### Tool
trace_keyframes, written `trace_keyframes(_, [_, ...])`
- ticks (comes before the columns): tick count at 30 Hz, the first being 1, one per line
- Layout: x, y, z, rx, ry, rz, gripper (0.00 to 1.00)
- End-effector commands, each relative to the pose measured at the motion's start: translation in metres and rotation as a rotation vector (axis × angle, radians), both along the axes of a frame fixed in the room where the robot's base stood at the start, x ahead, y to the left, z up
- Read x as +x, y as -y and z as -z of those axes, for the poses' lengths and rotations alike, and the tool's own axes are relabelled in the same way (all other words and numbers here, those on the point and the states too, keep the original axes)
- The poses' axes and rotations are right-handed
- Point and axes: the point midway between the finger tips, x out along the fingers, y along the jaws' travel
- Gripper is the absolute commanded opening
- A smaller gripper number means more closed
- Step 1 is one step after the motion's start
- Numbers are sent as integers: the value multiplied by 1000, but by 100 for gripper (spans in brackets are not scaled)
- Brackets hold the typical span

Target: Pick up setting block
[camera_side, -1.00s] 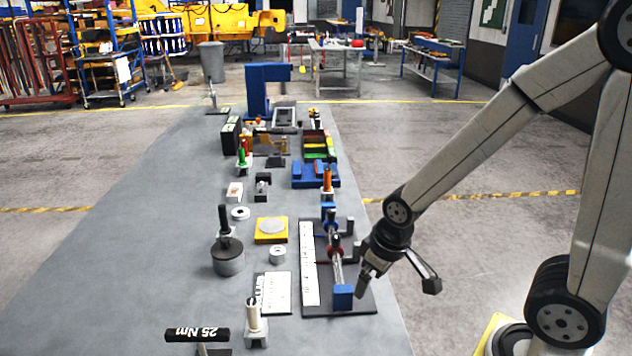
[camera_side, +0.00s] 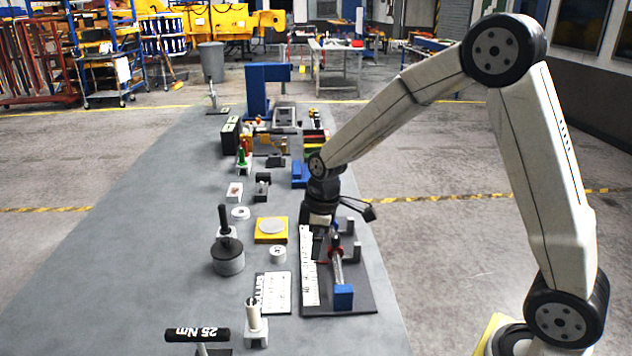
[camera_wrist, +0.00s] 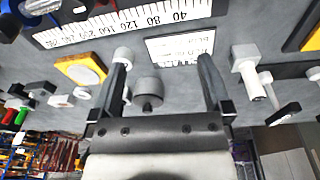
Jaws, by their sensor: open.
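No block is clearly marked as the setting block, so I cannot tell which it is. A blue block (camera_side: 343,296) sits at the near end of a rod on a dark fixture plate (camera_side: 362,303). Small dark blocks stand farther back, one of them (camera_side: 263,186) beside a white block with a reddish mark (camera_side: 234,192). My gripper (camera_side: 318,243) is above the far part of the fixture plate, by the white scale (camera_side: 309,280). In the wrist view its two fingers (camera_wrist: 163,64) are spread apart with nothing held. The scale also shows there (camera_wrist: 125,22).
A yellow block with a grey disc (camera_side: 271,230), a small pale cylinder (camera_side: 278,254) and a round dark weight with an upright handle (camera_side: 228,259) stand left of the fixture. A white printed plate (camera_side: 277,292) lies near. The left of the bench is clear.

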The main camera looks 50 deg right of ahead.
Motion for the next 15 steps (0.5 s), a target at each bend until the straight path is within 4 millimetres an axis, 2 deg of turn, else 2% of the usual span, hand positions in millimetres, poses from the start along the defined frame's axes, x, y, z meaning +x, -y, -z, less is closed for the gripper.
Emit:
trace_keyframes(6, [47,6,8,3,-24,-254,100])
trace_keyframes(15, [101,14,23,24,-35,-614,100])
